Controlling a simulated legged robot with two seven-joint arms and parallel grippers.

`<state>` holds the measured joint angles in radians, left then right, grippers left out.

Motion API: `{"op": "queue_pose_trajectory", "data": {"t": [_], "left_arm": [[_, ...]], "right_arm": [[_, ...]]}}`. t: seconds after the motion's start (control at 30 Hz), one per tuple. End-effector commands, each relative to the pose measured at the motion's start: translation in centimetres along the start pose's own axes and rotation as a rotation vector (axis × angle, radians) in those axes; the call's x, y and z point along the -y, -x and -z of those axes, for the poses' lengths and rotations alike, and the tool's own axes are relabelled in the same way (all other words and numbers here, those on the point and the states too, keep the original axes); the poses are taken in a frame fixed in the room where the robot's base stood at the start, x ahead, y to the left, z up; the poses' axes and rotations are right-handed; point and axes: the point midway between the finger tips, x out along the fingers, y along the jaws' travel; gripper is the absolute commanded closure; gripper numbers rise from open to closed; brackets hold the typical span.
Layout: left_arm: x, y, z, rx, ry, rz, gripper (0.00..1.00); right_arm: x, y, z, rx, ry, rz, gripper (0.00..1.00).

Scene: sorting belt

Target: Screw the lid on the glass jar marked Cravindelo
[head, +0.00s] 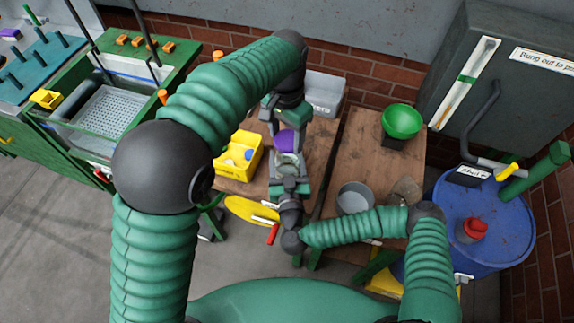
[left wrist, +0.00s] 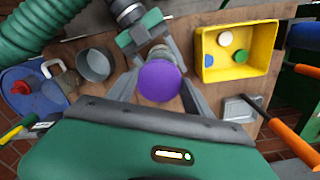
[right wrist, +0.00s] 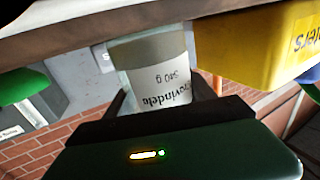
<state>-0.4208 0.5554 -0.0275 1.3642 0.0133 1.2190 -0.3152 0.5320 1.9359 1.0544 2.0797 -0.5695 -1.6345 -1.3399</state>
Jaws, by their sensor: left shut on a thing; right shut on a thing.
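The glass jar (head: 289,166) is clear with a grey band and a white label; the right wrist view shows the label upside down on the jar (right wrist: 160,82), reading "...ravindelo" and 340 g. My right gripper (head: 289,182) is shut on the jar from the near side, over the wooden table. A purple lid (head: 285,140) is directly above the jar. My left gripper (left wrist: 158,75) comes down from above and is shut on this lid (left wrist: 160,82), with a finger at each side. The lid hides the jar's mouth, so I cannot tell whether they touch.
A yellow bin (head: 256,172) with white, green and blue lids stands left of the jar. A grey bin (head: 325,92) stands behind. A grey bowl (head: 355,199) and a green bowl (head: 402,121) stand right, near a blue drum (head: 505,235).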

Motion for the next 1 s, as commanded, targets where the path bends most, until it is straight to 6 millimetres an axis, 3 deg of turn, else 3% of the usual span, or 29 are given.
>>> {"op": "queue_pose_trajectory", "data": {"t": [0.3, 0.77, 1.0], "left_arm": [[0.4, -4.3, 0.4, 0.004, 0.000, 0.001, 0.78], [0.4, -4.4, 0.4, 0.002, 0.000, 0.001, 0.78], [0.4, -5.5, 0.4, 0.003, 0.000, 0.000, 0.78]], "right_arm": [[0.0, 0.0, 0.1, -0.001, 0.000, 0.000, 1.00], [0.0, 0.0, 0.1, -0.001, 0.000, 0.000, 1.00], [0.0, 0.0, 0.1, -0.002, 0.000, 0.000, 1.00]]}}
